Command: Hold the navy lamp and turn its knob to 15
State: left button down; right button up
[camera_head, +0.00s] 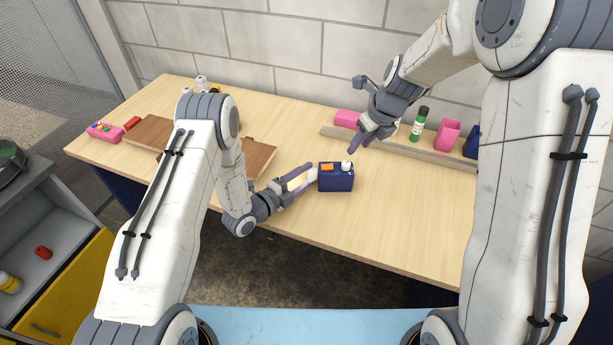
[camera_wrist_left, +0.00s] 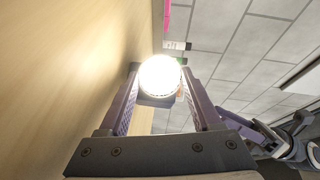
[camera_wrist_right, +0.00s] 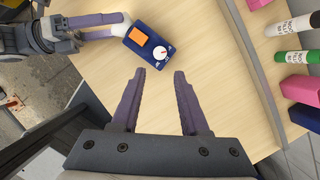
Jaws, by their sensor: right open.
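The navy lamp (camera_head: 343,184) is a small box near the middle of the table, with an orange patch and a white knob (camera_head: 346,165) on top. The right wrist view shows the lamp (camera_wrist_right: 134,45), its knob (camera_wrist_right: 159,53) and a small red mark; the scale is too small to read. My left gripper (camera_head: 311,174) is shut on the lamp's left end, one finger on each side of its lens. The lens (camera_wrist_left: 160,76) glows brightly between the fingers in the left wrist view. My right gripper (camera_head: 360,141) is open and empty, behind the lamp and slightly right, apart from the knob.
Brown boards (camera_head: 259,158) lie left of the lamp. The table's right front is clear.

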aim_at(346, 163)
jog(key=w+a+r+n+g+h, duration=0.1)
jog(key=w+n+g, duration=0.1)
jog(key=n, duration=1.2)
jog(key=w+a+r+n+g+h, duration=0.1)
jog(key=n, duration=1.3)
jog(key=f, duration=1.1)
jog(key=shift+w+a+f, duration=0.1)
jog(key=shift+w+a, duration=0.05)
jog(key=shift+w, duration=0.05)
grip_shut()
